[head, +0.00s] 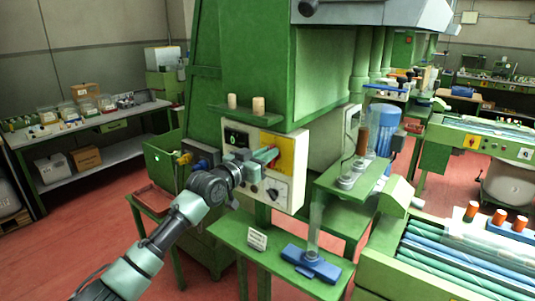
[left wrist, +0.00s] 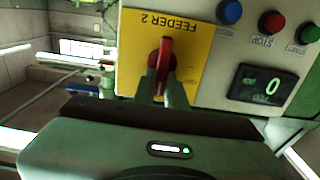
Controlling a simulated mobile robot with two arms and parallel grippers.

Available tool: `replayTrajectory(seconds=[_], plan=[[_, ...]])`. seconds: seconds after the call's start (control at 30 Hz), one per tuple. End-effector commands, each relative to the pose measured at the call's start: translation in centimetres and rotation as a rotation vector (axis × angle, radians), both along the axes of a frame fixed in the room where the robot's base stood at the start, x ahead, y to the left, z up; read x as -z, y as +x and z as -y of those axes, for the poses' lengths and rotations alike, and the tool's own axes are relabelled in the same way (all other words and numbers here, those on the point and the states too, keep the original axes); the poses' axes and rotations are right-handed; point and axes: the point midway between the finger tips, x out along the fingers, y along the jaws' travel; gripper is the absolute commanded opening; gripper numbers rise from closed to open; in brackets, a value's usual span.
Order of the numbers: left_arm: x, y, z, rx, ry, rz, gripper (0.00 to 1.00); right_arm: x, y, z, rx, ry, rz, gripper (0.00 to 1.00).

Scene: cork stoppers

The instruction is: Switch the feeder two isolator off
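The feeder two isolator is a red handle (left wrist: 164,56) on a yellow plate marked FEEDER 2 (left wrist: 190,38) in the left wrist view. In that view the handle stands roughly upright in the picture. In the head view the yellow plate (head: 287,158) is at the right of the control panel (head: 297,184), partly behind my gripper. My left gripper (head: 268,158) is at the panel front. In the left wrist view its two fingers (left wrist: 163,88) flank the handle. Whether they press on it is unclear. My right gripper is in neither view.
Blue (left wrist: 230,12), red (left wrist: 272,22) and green (left wrist: 308,34) buttons and a display reading 0 (left wrist: 262,86) share the panel. A green shelf (head: 243,115) with two corks juts out above. A green stand (head: 352,180) with a clear tube is to the right.

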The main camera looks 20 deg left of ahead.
Motion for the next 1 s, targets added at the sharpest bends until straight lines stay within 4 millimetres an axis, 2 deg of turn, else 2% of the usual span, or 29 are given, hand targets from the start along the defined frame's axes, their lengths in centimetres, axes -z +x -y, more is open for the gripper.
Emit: replayTrajectory(seconds=[0.47,1.0], plan=[[0.0,0.04,-0.14,0.0,-0.07,-0.026,0.0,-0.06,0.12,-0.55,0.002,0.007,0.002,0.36],[0.17,0.31,-0.89,-0.001,-0.499,-0.18,0.0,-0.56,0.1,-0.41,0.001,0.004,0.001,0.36]])
